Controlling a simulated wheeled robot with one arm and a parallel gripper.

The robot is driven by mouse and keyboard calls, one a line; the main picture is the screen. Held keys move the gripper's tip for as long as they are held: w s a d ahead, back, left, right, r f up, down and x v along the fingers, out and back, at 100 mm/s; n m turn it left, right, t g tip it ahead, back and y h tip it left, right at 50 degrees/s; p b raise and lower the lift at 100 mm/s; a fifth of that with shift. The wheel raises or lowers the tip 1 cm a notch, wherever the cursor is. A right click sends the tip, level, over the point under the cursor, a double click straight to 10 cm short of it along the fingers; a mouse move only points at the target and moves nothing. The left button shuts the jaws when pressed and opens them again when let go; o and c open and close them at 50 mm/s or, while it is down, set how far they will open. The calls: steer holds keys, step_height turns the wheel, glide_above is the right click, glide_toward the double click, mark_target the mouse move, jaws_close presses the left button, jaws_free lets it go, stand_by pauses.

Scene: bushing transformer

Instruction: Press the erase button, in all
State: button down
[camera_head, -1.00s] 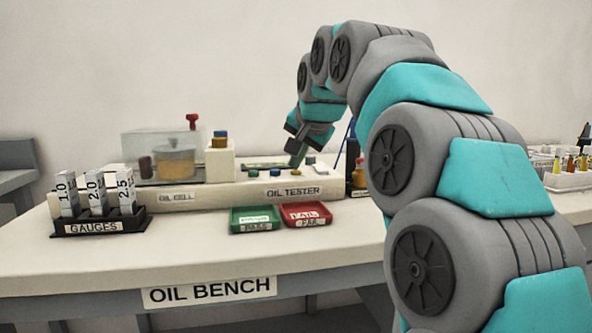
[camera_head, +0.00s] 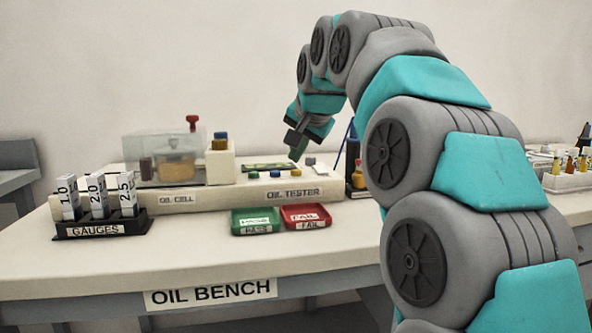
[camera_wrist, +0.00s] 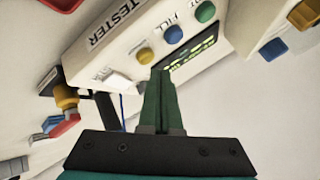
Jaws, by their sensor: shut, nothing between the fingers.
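The oil tester (camera_head: 330,190) is a low white box on the bench, with a row of small coloured buttons. In the wrist view I see a green button (camera_wrist: 205,12), a blue button (camera_wrist: 173,34), a yellow button (camera_wrist: 145,56) and a pale, whitish part (camera_wrist: 115,80). The button lettering is too small or blurred for me to tell which is erase. My gripper (camera_wrist: 160,72) is shut and empty, its green fingers together. The fingertips overlap the area beside the yellow button and display; contact cannot be told. In the head view my gripper (camera_head: 296,155) is over the tester.
A dark display (camera_wrist: 190,58) with green characters lies beside the buttons. The oil cell (camera_head: 165,160) stands left of the tester. Green (camera_head: 255,230) and red trays (camera_head: 307,226) lie in front. A gauge rack (camera_head: 100,230) is at left.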

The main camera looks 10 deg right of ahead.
mark_target(296, 177)
steer(key=shift+r+p, duration=1.55)
steer(key=shift+r, duration=0.9)
